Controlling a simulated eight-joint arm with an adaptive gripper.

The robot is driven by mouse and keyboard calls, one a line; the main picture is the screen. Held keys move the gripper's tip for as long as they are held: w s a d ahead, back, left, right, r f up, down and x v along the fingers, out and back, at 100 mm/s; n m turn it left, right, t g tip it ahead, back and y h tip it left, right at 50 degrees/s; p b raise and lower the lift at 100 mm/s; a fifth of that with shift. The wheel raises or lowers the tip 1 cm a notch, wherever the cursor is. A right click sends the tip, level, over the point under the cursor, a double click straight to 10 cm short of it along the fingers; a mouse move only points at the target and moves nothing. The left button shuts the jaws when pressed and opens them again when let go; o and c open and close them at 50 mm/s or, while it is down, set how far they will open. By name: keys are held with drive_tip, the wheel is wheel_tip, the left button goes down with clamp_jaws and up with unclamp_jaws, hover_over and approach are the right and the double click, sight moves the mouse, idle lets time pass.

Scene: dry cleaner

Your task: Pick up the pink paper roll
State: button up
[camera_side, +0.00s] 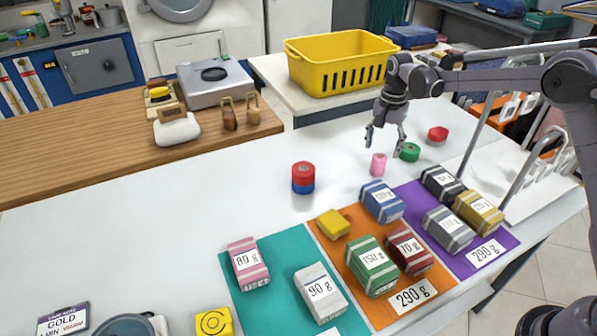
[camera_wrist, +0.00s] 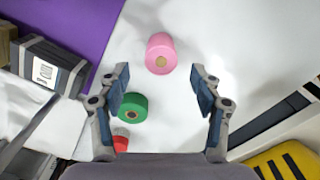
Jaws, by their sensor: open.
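The pink paper roll (camera_side: 378,164) stands upright on the white table, left of a green roll (camera_side: 410,152). In the wrist view the pink roll (camera_wrist: 160,53) lies beyond the fingertips, near the middle. My gripper (camera_side: 385,137) is open and empty, just above the pink and green rolls. In the wrist view its two fingers (camera_wrist: 162,82) are spread wide. The green roll (camera_wrist: 132,106) shows between them, nearer the left finger, with a red roll (camera_wrist: 121,140) partly hidden below it.
A red roll (camera_side: 437,135) stands to the right. A red roll (camera_side: 303,172) sits on a blue one at left. Labelled packages, including a blue one (camera_side: 381,201), stand on coloured mats in front. A yellow basket (camera_side: 343,62) is behind.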

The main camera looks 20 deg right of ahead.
sight(380, 157)
drive_tip(key=shift+f, duration=2.85)
drive_tip(key=c, duration=1.2)
